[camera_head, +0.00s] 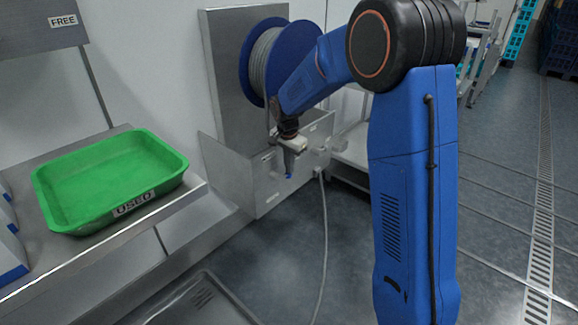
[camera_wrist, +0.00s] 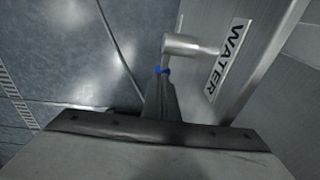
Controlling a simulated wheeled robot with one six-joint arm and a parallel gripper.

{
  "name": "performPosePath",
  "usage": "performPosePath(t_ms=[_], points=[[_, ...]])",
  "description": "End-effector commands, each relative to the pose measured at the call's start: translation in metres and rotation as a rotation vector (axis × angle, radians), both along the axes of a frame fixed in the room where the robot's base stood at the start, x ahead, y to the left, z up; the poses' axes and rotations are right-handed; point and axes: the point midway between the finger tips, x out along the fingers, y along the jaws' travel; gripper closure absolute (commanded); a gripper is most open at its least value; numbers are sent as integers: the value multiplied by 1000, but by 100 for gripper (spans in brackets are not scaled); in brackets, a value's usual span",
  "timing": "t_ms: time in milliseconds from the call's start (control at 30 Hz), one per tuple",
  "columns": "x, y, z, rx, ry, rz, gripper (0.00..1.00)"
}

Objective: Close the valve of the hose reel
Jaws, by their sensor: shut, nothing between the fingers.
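The hose reel (camera_head: 284,55) has blue discs and grey hose, and is mounted on a steel panel. Below it is a steel box front with small labels and a pale fitting (camera_head: 323,152), where a hose hangs down. My gripper (camera_head: 289,172) is shut and empty in front of this box, pointing down, left of the fitting. In the wrist view my gripper (camera_wrist: 161,78) shows narrow fingers and a small blue patch at their tip. A silver cylindrical stub (camera_wrist: 188,45) sticks out just beyond the tip, beside a WATER label (camera_wrist: 227,56). I cannot tell whether they touch. No valve handle is clearly made out.
A green tray (camera_head: 62,215) marked USED stands on a steel shelf at the left. A steel basin (camera_head: 190,300) is at the bottom. The grey hose (camera_head: 325,240) runs down to the floor. Open floor with a drain grate (camera_head: 541,230) lies right.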

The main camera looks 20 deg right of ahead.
Motion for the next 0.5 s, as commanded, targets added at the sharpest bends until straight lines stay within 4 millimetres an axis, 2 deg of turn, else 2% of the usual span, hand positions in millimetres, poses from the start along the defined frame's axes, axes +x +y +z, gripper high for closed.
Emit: performPosePath(t_ms=[100, 500], points=[[1, -2, -6, 4, 4, -1, 100], [1, -2, -3, 3, 1, -1, 100]])
